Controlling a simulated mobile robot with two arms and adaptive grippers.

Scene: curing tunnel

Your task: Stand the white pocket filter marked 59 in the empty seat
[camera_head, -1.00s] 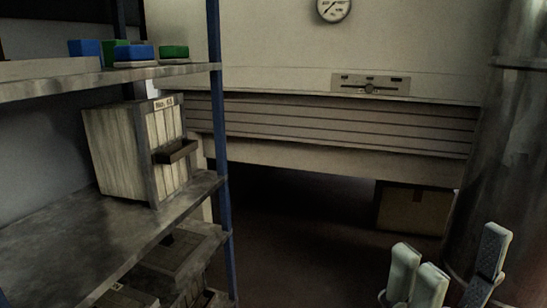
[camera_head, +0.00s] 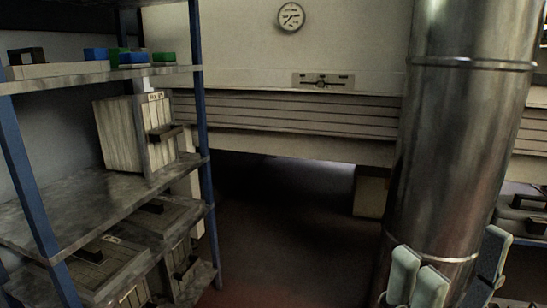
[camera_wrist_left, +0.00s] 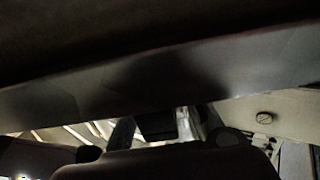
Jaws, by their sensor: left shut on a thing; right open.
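A white pleated pocket filter (camera_head: 125,135) with a dark handle stands on the middle shelf at the left in the head view. The number on its small label is too blurred to read. My right gripper (camera_head: 453,262) is open and empty at the lower right, in front of the metal column. My left gripper (camera_wrist_left: 155,160) shows only as dark parts low in the left wrist view. It is shut on a broad grey-edged thing (camera_wrist_left: 165,78) that fills the upper part of that view. I cannot tell whether this is the filter marked 59. I cannot make out the empty seat.
Blue and green blocks (camera_head: 130,58) lie on the top shelf. More framed boxes with dark handles (camera_head: 95,265) stand below. A blue post (camera_head: 203,140) edges the rack. A large metal column (camera_head: 455,130) stands at the right. Dark floor (camera_head: 285,235) lies open between them.

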